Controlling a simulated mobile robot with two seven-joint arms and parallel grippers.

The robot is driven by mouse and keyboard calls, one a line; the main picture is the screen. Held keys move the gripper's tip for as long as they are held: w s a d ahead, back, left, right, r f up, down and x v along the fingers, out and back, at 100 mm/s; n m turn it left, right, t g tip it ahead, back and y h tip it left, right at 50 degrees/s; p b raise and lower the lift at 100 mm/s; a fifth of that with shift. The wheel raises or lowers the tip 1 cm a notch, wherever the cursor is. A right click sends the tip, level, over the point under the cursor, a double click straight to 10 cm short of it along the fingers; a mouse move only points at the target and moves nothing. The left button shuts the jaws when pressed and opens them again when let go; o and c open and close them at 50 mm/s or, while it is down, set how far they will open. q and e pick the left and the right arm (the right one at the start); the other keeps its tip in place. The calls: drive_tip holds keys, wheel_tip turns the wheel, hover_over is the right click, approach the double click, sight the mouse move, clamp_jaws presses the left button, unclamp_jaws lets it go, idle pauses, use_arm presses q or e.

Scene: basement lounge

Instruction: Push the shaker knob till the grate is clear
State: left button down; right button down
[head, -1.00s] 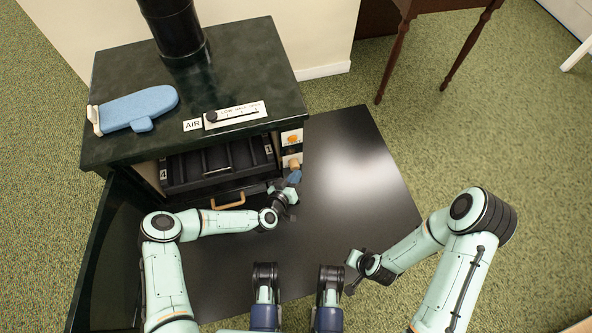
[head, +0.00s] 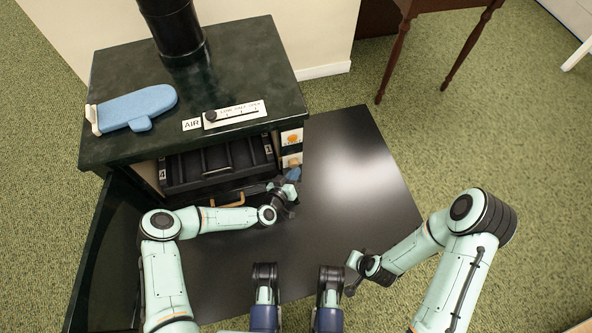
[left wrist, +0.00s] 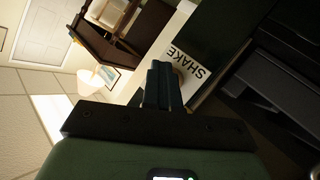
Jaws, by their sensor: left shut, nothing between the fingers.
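The black stove (head: 250,55) stands at upper left with its front open. The dark grate (head: 212,163) shows inside; I cannot tell how clear it is. The tan shaker knob (head: 294,164) is on the stove's right front panel, partly hidden by my left gripper (head: 293,174). That gripper is shut and empty, with its blue tips at the knob; I cannot tell whether they touch. In the left wrist view the shut fingers (left wrist: 160,84) cover part of the white SHAKE label (left wrist: 187,67). My right gripper (head: 352,274) is low at centre right, away from the stove.
A blue oven mitt (head: 140,106) lies on the stove top beside the AIR slider plate (head: 236,114). A tan drawer handle (head: 227,201) is below the grate. The black floor plate (head: 350,165) is clear to the right. A wooden table (head: 454,60) stands at the back.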

idle(0.3)
use_arm(q)
drive_tip(key=shift+s+d+p, duration=0.3)
drive_tip(key=shift+s+p, duration=0.15)
drive_tip(key=shift+s, duration=0.35)
drive_tip(key=shift+s+d+p, duration=0.25)
drive_tip(key=shift+s+p, duration=0.2)
drive_tip(key=shift+s, duration=0.35)
drive_tip(key=s, duration=0.1)
drive_tip(key=s+d+p, duration=0.1)
drive_tip(key=s, duration=0.1)
drive_tip(key=s+p, duration=0.1)
drive_tip(key=shift+s+d, duration=0.25)
drive_tip(key=shift+s, duration=0.1)
